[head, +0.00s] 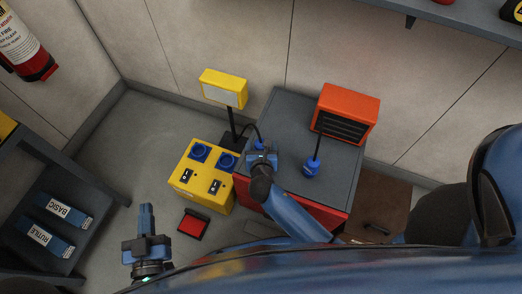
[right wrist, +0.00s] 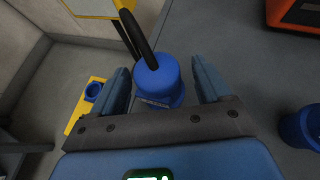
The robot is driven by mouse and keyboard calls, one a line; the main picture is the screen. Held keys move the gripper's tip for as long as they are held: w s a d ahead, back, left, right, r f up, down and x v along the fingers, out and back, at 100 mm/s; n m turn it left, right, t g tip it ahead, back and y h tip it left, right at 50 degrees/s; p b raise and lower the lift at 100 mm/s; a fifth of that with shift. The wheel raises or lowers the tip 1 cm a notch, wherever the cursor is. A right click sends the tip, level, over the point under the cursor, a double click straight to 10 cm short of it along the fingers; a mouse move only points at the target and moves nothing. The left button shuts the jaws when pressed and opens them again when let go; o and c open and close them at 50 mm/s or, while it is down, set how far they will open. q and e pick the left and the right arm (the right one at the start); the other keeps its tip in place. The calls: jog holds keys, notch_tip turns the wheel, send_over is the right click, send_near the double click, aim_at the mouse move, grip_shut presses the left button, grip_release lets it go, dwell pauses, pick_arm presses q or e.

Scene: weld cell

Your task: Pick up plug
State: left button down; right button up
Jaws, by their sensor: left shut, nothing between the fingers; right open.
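A blue plug (right wrist: 158,80) with a black cable stands on the grey bench top between the two fingers of my right gripper (right wrist: 164,88), with a gap to each finger. In the head view my right gripper (head: 261,156) is over the left part of the bench, and the plug (head: 260,144) shows just beyond it, partly hidden. A second blue plug (head: 311,169) stands further right on the bench, its cable running to the orange heater (head: 346,112). My left gripper (head: 146,222) is shut and empty, low over the floor at the left.
A yellow socket box (head: 206,178) with blue sockets stands left of the grey bench (head: 283,107). A yellow lamp (head: 223,88) rises behind it. A red-topped pedal (head: 194,223) lies on the floor. A shelf with blue boxes (head: 64,210) is at the left.

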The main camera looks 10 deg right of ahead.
jog(key=shift+b+x, duration=0.3)
jog(key=shift+x, duration=1)
jog(key=c, duration=1.2)
